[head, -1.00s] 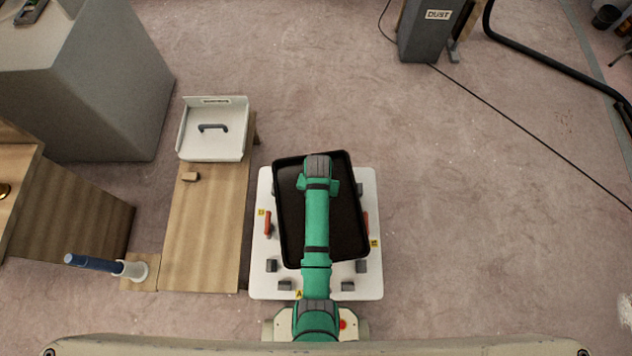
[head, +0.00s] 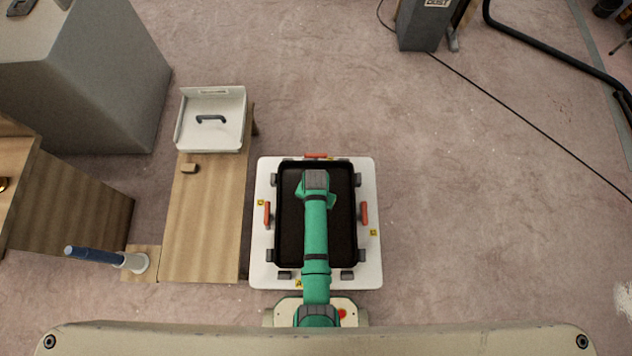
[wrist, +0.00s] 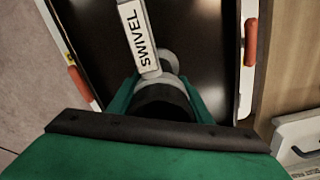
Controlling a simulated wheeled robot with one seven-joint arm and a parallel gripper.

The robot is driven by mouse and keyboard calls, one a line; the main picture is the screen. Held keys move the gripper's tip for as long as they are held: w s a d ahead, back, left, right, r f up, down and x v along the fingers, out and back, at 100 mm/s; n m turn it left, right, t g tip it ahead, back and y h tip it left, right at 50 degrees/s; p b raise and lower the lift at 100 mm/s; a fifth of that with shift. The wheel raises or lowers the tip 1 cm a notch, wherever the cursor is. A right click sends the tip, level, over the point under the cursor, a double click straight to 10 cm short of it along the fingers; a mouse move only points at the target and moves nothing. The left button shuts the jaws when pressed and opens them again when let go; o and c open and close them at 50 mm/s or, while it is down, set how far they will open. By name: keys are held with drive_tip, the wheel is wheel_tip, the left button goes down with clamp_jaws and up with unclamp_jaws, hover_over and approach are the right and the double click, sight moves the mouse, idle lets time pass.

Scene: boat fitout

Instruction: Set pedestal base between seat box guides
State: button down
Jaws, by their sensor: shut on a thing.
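The pedestal base (head: 288,225) is a black, tray-like rectangle with a raised rim. In the head view it lies square on the white seat box top (head: 262,240), among small grey guide blocks (head: 275,255) at its sides and near edge. Whether it rests fully on the surface cannot be told. My gripper (wrist: 163,95) is shut on the base's central dark post, under a grey round part and a white bar marked SWIVEL (wrist: 138,35). The wrist view also shows the base's black floor (wrist: 95,35). My arm hides its middle in the head view.
Red toggles (head: 364,213) stand at the left, right and far sides of the white top. A wooden bench (head: 205,220) with a white tray (head: 212,138) stands left, beside a blue-handled tool (head: 92,255). Open floor lies right, crossed by a cable (head: 530,120).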

drive_tip(key=shift+w+f, duration=0.1)
drive_tip(key=shift+f, duration=0.05)
drive_tip(key=shift+w+f, duration=0.1)
drive_tip(key=shift+f, duration=0.7)
drive_tip(key=shift+d+f, duration=0.15)
drive_tip(key=shift+f, duration=0.1)
drive_tip(key=shift+a+f, duration=0.2)
drive_tip(key=shift+f, duration=0.45)
drive_tip(key=shift+f, duration=0.45)
